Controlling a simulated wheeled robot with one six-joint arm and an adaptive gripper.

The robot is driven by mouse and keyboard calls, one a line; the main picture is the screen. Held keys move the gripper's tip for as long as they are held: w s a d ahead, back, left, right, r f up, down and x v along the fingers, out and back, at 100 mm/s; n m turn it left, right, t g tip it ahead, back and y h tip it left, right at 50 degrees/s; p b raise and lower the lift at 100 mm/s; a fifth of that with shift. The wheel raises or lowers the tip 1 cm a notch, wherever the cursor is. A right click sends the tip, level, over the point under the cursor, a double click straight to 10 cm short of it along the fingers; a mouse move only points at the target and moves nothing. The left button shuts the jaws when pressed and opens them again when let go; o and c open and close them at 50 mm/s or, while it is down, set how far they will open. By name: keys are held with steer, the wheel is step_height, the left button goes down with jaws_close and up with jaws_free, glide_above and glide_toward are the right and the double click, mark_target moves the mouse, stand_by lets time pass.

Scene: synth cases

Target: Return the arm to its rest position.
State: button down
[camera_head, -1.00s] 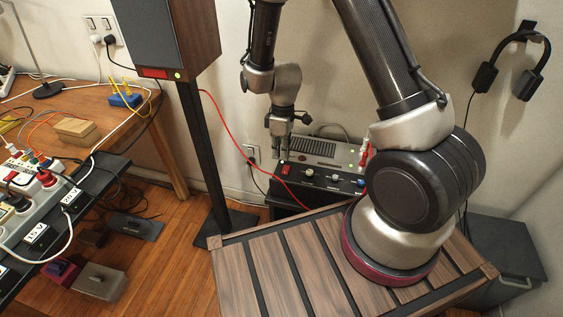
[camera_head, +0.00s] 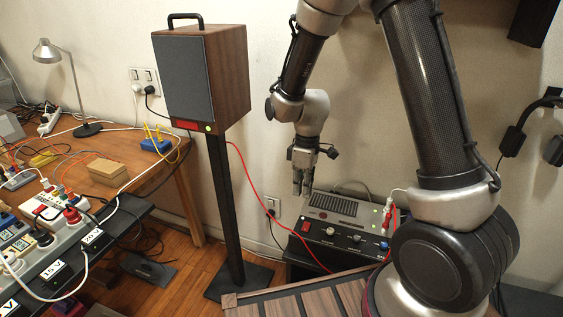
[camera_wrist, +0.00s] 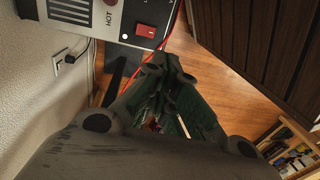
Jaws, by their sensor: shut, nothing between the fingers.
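My arm rises from its round base at the right of the head view and bends over at the top. My gripper (camera_head: 302,186) hangs from it, fingers pointing down, shut and empty. It appears just in front of or above the left end of the grey power unit (camera_head: 345,222), whether touching or apart I cannot tell. In the wrist view the gripper's fingers (camera_wrist: 160,95) come together over the wooden floor. The power unit's corner with a red switch (camera_wrist: 146,31) shows at the top left there.
A speaker (camera_head: 200,75) stands on a black stand left of my gripper. A red cable (camera_head: 262,196) runs from it to the power unit. A wooden desk (camera_head: 130,165) with a lamp (camera_head: 75,85) and a panel of plugs (camera_head: 60,240) are at left. The wall is close behind.

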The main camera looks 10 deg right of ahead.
steer(key=s+d+r+m+t, duration=0.2)
steer(key=s+d+r, duration=0.3)
steer(key=r, duration=0.3)
steer(key=s+d+r+m+t, duration=0.1)
steer(key=s+d+r+m, duration=0.4)
steer(key=s+r, duration=0.2)
steer(key=s+d+r+m+t, duration=0.2)
steer(key=s+d+r+m, duration=0.2)
steer(key=s+r, duration=0.3)
step_height(320, 180, up, 4)
steer(key=shift+d+t+h, duration=0.3)
steer(key=shift+d+h, duration=0.1)
steer(key=shift+d, duration=0.45)
